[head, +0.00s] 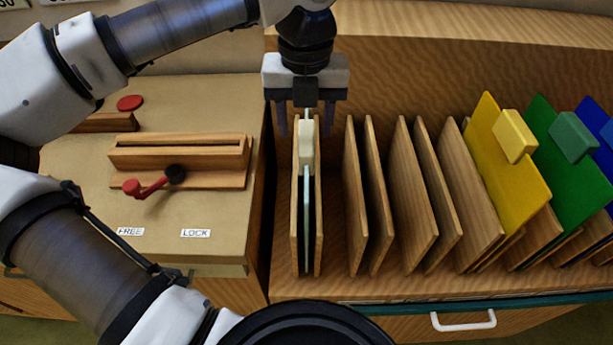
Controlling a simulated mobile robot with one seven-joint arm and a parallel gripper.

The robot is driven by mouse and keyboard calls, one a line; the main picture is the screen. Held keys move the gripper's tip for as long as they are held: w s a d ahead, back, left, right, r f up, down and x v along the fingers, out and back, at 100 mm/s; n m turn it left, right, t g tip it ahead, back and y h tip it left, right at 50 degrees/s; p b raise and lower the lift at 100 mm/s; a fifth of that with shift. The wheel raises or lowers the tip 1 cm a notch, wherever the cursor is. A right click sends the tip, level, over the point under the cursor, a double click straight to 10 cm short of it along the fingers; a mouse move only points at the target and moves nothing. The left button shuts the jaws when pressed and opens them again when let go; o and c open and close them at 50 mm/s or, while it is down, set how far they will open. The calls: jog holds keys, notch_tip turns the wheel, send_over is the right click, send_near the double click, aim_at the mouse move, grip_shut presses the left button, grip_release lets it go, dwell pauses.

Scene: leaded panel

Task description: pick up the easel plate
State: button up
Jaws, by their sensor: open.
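A pale, thin plate (307,215) with a cream grip block (306,150) at its top stands upright in the leftmost slot of the wooden rack, between two wooden dividers. It appears to be the easel plate, though no label on it is readable. My gripper (305,128) points down over this slot. Its two fingers are apart, one on each side of the top of the cream block. I see no finger touching the block; the exact depth of the fingers is hard to tell.
Wooden dividers (369,195) stand close to the right of the plate. Farther right are a yellow plate (494,165), a green plate (540,150) and a blue plate (590,115). At left, a slotted wooden holder (180,152) has a red-knobbed lever (146,187) above FREE and LOCK labels.

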aim_at(307, 139)
notch_tip(307, 139, down, 4)
jog(key=shift+d+f, duration=0.1)
jog(key=shift+w+f+p, duration=0.2)
jog(key=shift+f+p, duration=0.3)
jog(key=shift+f, duration=0.8)
jog(key=shift+w+f+p, duration=0.15)
jog(key=shift+f+p, duration=0.3)
jog(key=shift+f, duration=0.8)
jog(key=c, duration=1)
jog(key=shift+r, duration=0.1)
grip_shut()
jog(key=shift+w+r, duration=0.1)
jog(key=shift+r, duration=0.05)
